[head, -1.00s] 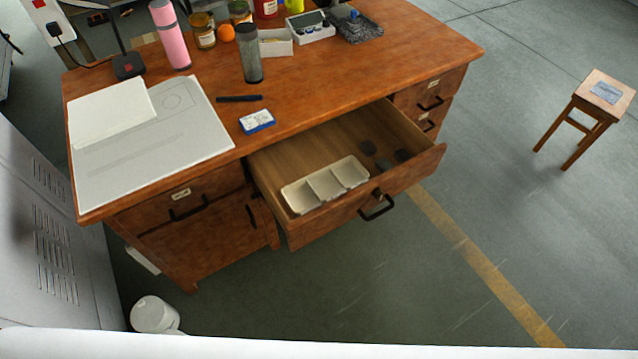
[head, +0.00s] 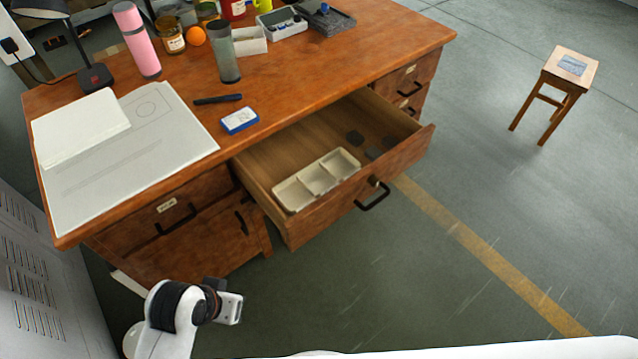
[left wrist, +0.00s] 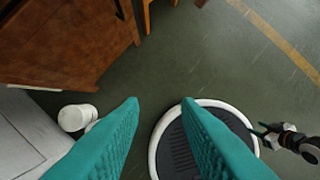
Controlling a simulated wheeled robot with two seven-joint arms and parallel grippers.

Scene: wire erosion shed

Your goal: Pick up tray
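The cream tray (head: 318,181) has three compartments and lies in the open desk drawer (head: 345,207), close to its front panel and toward the left. The compartments look empty. My left arm shows at the bottom left of the head view, in front of the desk and well short of the tray. In the left wrist view my left gripper (left wrist: 160,103) has two teal fingers wide apart with nothing between them, above the floor. My right arm's end seems to show at the right edge of that view, too small to read its fingers.
Several dark flat items (head: 373,153) lie in the drawer right of the tray. The desktop (head: 300,70) above holds a pink bottle (head: 137,40), a grey tumbler (head: 224,55), papers and jars. A wooden stool (head: 560,75) stands at right. The floor before the drawer is clear.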

